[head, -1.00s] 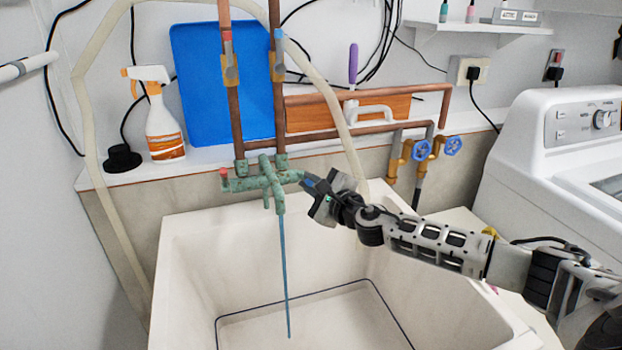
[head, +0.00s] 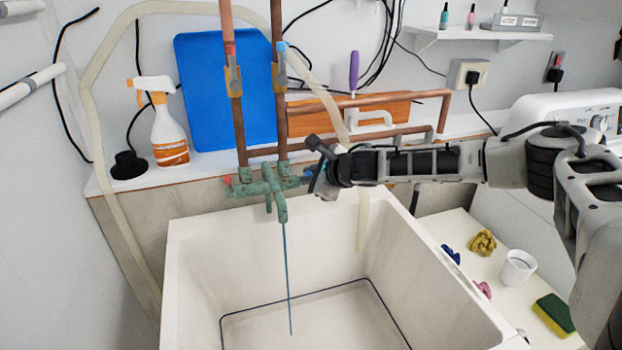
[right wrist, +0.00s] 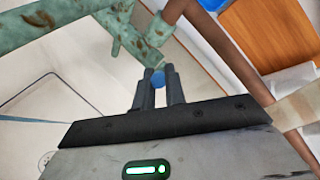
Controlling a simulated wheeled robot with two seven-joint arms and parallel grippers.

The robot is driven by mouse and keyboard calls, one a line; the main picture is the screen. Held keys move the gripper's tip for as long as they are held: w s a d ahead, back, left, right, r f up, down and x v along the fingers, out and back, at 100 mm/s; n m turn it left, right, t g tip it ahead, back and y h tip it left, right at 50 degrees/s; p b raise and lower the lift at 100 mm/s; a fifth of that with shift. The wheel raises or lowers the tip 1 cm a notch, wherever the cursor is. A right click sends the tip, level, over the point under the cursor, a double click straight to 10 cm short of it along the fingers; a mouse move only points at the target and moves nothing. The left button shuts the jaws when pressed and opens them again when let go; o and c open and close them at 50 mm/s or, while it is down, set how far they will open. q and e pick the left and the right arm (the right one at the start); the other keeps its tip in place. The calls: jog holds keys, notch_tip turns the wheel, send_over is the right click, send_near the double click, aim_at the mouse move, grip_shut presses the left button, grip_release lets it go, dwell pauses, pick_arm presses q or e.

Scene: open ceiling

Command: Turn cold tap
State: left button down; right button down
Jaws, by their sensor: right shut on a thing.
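The green, corroded tap (head: 268,186) is fixed on two copper pipes above the sink. It has a red end (head: 228,180) on the left and a blue cold handle on its right. A thin blue stream (head: 287,270) runs down from the spout. My right gripper (head: 310,178) is at the right end of the tap. In the right wrist view its fingers (right wrist: 158,88) are shut on the blue cold handle (right wrist: 158,77), whose tip shows between them. The tap's green body (right wrist: 120,28) is just beyond. My left gripper is not in view.
The white sink (head: 195,275) lies below the tap. A spray bottle (head: 164,125) and a blue board (head: 222,95) stand behind on the ledge. A pale hose (head: 88,120) loops around. A white mug (head: 517,268) and a sponge (head: 553,314) sit at the right.

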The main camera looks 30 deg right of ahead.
jog(key=shift+w+r+g, duration=0.2)
jog(key=shift+r+g, duration=0.05)
jog(key=shift+g, duration=0.05)
dwell(0.4)
jog(key=c, duration=1.5)
grip_release()
jog(key=shift+o, duration=0.2)
